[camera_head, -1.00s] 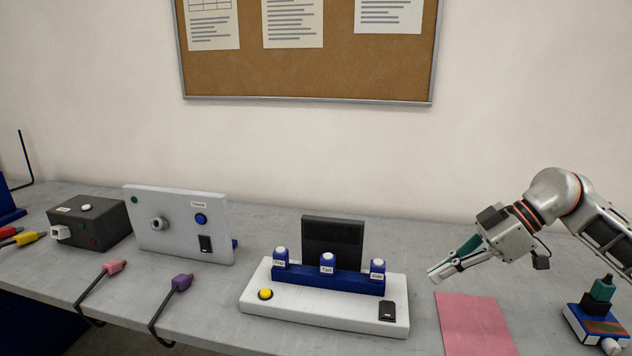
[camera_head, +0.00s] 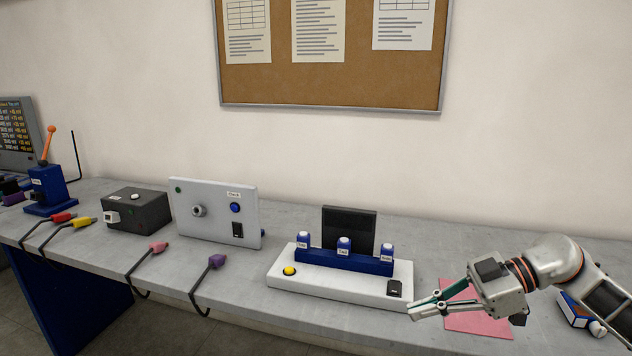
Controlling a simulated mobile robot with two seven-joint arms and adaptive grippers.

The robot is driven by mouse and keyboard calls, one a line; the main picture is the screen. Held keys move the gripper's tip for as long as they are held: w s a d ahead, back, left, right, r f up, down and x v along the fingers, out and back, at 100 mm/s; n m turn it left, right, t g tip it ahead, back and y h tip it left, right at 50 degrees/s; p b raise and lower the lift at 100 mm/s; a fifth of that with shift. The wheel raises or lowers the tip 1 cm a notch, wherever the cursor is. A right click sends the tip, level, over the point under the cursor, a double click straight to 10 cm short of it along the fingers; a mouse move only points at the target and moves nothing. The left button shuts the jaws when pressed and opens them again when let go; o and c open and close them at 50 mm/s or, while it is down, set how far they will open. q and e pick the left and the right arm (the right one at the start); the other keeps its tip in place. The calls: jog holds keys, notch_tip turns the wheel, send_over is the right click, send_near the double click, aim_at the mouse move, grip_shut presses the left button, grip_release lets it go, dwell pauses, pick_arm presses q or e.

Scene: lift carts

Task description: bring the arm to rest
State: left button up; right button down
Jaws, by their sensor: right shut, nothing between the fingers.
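My right gripper (camera_head: 413,310) comes in from the right, above the front part of the bench and over the left side of the pink mat (camera_head: 483,325). Its fingers are shut and hold nothing; they point left, near the right end of the white base (camera_head: 340,289). I cannot tell whether they touch that base. My right arm hides part of the mat. My left gripper is not in the view.
The grey bench (camera_head: 240,275) holds a white panel (camera_head: 215,211), a dark box (camera_head: 137,209), a blue lever stand (camera_head: 48,190) and several coloured plugs on cables along its front edge. A blue device (camera_head: 572,309) stands at the right, partly hidden by my arm.

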jog(key=s+a+f+t+y, duration=0.2)
jog(key=a+t+y, duration=0.4)
jog(key=a, duration=0.3)
jog(key=s+d+f+m+t+h, duration=0.2)
jog(key=d+f+m+t+h, duration=0.3)
jog(key=f, duration=0.4)
jog(key=s+d+f+m+t+h, duration=0.15)
jog(key=f+m+t+h, duration=0.25)
jog(key=f+m+h, duration=0.4)
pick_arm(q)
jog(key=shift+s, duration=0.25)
pick_arm(e)
jog(key=s+d+f+g+h, duration=0.3)
jog(key=s+f+g, duration=0.2)
jog(key=s+f, duration=0.9)
notch_tip(320, 180, down, 4)
jog(key=shift+s+d+g, duration=0.25)
jog(key=shift+s+g, duration=0.05)
